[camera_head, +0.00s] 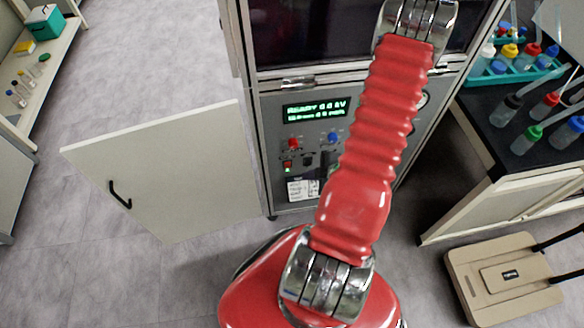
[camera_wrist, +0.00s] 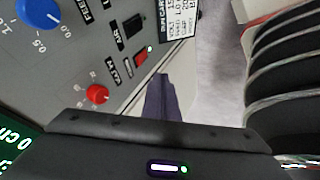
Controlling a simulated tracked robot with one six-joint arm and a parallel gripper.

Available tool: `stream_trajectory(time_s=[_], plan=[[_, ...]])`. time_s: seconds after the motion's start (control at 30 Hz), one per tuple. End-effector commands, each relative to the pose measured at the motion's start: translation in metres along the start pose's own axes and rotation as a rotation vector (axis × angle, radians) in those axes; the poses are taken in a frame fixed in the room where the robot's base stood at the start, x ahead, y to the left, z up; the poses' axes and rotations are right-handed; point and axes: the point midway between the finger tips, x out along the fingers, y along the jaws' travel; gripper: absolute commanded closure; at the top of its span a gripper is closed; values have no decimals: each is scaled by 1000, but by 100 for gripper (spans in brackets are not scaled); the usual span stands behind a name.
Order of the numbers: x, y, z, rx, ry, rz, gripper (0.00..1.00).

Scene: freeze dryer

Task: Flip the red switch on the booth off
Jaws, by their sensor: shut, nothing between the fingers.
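The booth's control panel (camera_head: 268,124) is grey, with a lit green display. Its small red rocker switch (camera_head: 287,164) is at the lower left of the panel. In the head view my arm hides the gripper.
A blue knob (camera_wrist: 38,10) and a black switch (camera_wrist: 133,25) share the panel. An open white door (camera_head: 175,170) with a black handle stands left of the booth. A bench with bottles (camera_head: 530,140) is at right, a beige case (camera_head: 503,280) on the floor below.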

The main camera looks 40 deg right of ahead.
Motion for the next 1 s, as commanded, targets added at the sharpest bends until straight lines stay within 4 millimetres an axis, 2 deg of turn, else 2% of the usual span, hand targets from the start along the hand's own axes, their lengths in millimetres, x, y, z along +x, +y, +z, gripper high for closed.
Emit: stream_trajectory(time_s=[0.37,1.0], plan=[[9,-1,0,1,1,-4,100],[84,-1,0,0,0,-4,100]])
